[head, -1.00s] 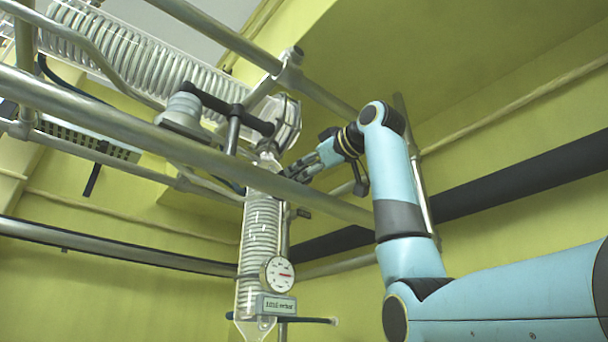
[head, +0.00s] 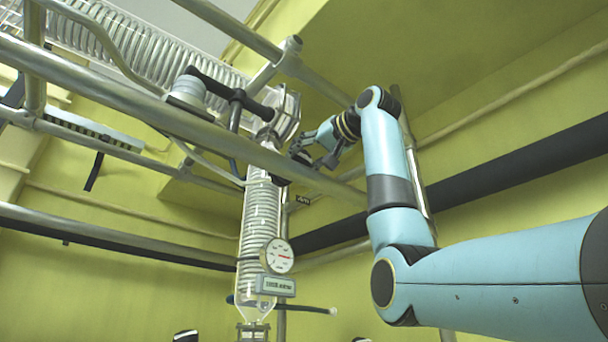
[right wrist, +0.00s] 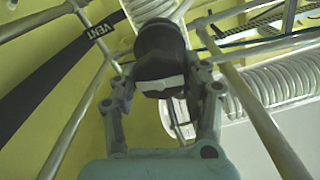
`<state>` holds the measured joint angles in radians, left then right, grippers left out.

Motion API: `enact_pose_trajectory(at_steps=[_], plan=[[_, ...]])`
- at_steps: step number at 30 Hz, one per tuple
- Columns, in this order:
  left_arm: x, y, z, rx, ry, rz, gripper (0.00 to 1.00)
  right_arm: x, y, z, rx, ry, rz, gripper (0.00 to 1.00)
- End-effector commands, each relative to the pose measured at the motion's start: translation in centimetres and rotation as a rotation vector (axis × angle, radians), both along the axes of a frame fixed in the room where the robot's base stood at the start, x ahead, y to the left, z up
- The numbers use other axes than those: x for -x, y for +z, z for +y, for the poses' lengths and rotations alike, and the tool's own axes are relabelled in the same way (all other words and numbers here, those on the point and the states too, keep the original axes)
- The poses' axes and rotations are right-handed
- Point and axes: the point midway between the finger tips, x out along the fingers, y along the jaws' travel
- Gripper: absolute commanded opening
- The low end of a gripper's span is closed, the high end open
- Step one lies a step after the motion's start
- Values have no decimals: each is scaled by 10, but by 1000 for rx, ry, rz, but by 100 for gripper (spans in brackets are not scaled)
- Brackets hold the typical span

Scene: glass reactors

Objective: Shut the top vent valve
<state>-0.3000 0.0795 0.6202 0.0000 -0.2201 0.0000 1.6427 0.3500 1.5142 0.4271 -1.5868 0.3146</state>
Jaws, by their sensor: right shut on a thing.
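My right gripper (head: 298,155) reaches the top of the upright glass coil column (head: 259,220) from the right in the head view. In the right wrist view its two fingers (right wrist: 165,90) are closed on the sides of a black rounded knob (right wrist: 160,50) with a pale band, which I take for the vent valve's handle. A dark strip there carries a "VENT" label (right wrist: 97,32). In the head view the knob is small and mostly hidden by the fingers, so its turn position cannot be told. My left gripper is not in view.
A metal rail (head: 150,108) crosses in front of the column, close below the right gripper. A round gauge (head: 278,256) and a small display (head: 276,286) sit lower on the column. A sloping glass condenser (head: 150,45) runs to the upper left.

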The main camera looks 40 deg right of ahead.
Motion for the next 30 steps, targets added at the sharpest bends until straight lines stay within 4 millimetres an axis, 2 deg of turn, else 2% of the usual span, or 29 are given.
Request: enact_pose_trajectory(at_steps=[1, 30], plan=[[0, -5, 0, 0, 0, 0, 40, -2, -7, 1, -44, 2, 15, 14], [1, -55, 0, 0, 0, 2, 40, -3, -8, 0, -962, -1, 89, 14]])
